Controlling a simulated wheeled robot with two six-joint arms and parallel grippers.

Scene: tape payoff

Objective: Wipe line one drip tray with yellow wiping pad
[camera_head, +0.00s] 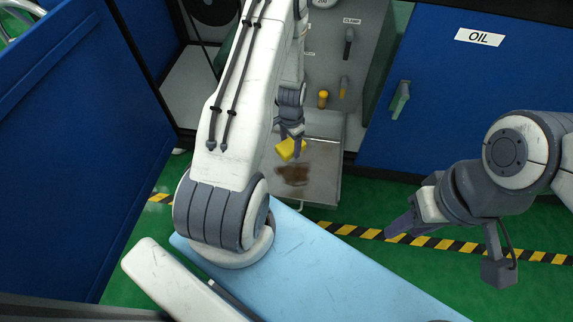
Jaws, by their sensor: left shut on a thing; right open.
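The drip tray (325,178) is a grey metal tray low at the front of the machine, in the upper middle of the head view. A brown stain (293,174) lies on its floor. My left gripper (291,139) is shut on the yellow wiping pad (287,150) at the tray's left part, just behind the stain. I cannot tell whether the pad touches the tray. My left arm hides the tray's left side. My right gripper (443,247) is open and empty at the right, over the floor.
A blue cabinet marked OIL (460,90) stands right of the tray, with a green handle (400,99). A blue panel (80,120) stands at the left. Striped tape (345,230) crosses the green floor.

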